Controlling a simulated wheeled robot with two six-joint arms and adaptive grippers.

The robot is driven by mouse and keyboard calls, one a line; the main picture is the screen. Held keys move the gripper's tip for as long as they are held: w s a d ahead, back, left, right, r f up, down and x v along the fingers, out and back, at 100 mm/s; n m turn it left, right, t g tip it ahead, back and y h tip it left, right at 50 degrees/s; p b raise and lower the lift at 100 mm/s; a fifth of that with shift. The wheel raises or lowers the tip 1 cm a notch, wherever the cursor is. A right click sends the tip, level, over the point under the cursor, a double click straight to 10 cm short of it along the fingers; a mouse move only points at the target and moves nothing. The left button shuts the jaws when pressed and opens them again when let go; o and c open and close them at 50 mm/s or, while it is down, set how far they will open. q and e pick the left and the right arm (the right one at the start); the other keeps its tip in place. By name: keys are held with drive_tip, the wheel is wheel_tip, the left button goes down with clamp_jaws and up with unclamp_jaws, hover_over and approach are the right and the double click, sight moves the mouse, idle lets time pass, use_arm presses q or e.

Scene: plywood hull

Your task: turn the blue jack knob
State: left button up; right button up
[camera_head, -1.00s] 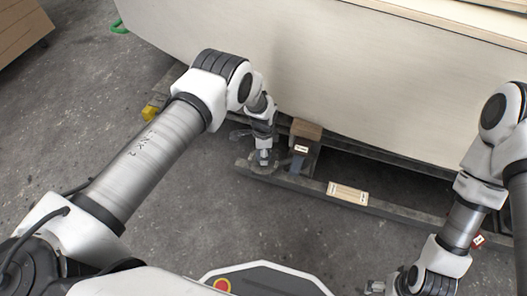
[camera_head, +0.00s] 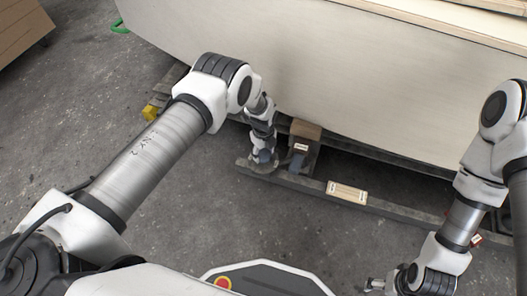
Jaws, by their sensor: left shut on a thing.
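My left gripper (camera_head: 263,153) reaches down beside the hull, at the left end of the dark beam on the floor. It is shut on the blue jack knob (camera_head: 264,157), of which only a small bluish part shows; the fingers hide the rest. Just right of it stands the jack, with a blue-grey body (camera_head: 298,160) under a brown wooden block (camera_head: 305,130) that has a white label. My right gripper (camera_head: 375,285) is low at the right, over the floor and away from the jack. It is too small to tell whether its fingers are open.
The pale plywood hull (camera_head: 330,70) fills the back, close behind my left gripper. The dark beam (camera_head: 405,210) runs right along the floor and carries a pale labelled plate (camera_head: 347,192). A yellow block (camera_head: 150,112) lies left under the hull. The grey floor in front is clear.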

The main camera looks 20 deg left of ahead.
sight(263, 154)
use_arm(q)
drive_tip(key=shift+m, duration=2)
drive_tip(key=o, duration=1.2)
drive_tip(key=shift+c, duration=0.2)
wheel_tip(263, 154, up, 12)
drive_tip(key=shift+f, duration=0.1)
